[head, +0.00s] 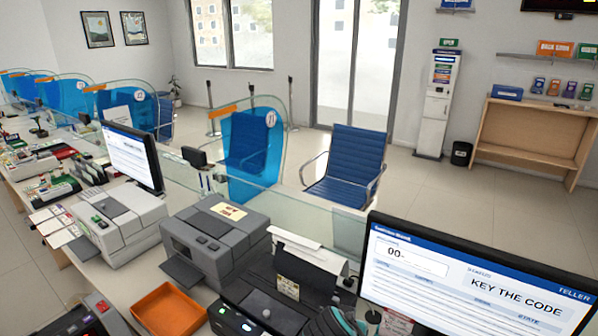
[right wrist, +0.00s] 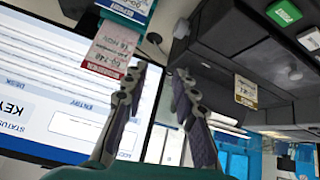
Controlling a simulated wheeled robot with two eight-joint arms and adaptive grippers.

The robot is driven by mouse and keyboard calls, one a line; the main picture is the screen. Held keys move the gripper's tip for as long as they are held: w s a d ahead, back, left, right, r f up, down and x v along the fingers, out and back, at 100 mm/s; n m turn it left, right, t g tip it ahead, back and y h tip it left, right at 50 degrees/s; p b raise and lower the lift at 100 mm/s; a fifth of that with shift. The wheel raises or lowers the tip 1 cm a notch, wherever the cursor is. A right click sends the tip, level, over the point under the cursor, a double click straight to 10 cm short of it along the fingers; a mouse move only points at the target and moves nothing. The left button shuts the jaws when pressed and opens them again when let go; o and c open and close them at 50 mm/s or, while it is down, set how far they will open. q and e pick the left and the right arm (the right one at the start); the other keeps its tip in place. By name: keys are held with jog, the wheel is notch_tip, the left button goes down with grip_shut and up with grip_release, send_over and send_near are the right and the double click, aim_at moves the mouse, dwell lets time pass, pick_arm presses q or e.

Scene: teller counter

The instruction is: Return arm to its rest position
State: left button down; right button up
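My right gripper (right wrist: 160,76) shows in the right wrist view with its two fingers apart and nothing between them. The wrist view is upside down. Behind the fingers are the teller monitor (right wrist: 60,85), a pink-and-white tag (right wrist: 112,45) and a dark counter machine (right wrist: 235,60). In the head view a grey and teal part of my right arm shows at the bottom edge, just left of the teller monitor (head: 475,270), which reads "KEY THE CODE". My left arm and left gripper are not in view.
An orange tray (head: 168,311) and grey printers (head: 215,238) (head: 117,222) crowd the counter. A glass screen (head: 290,220) runs along its far side. A blue chair (head: 346,165) stands beyond on open floor.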

jog(key=s+d+f+n+y, duration=0.1)
jog(key=s+d+n+y, duration=0.2)
jog(key=s, duration=0.8)
jog(key=shift+s+d+f+n+y, duration=0.15)
jog(key=shift+d+f+n+y, duration=0.25)
jog(key=shift+d, duration=0.75)
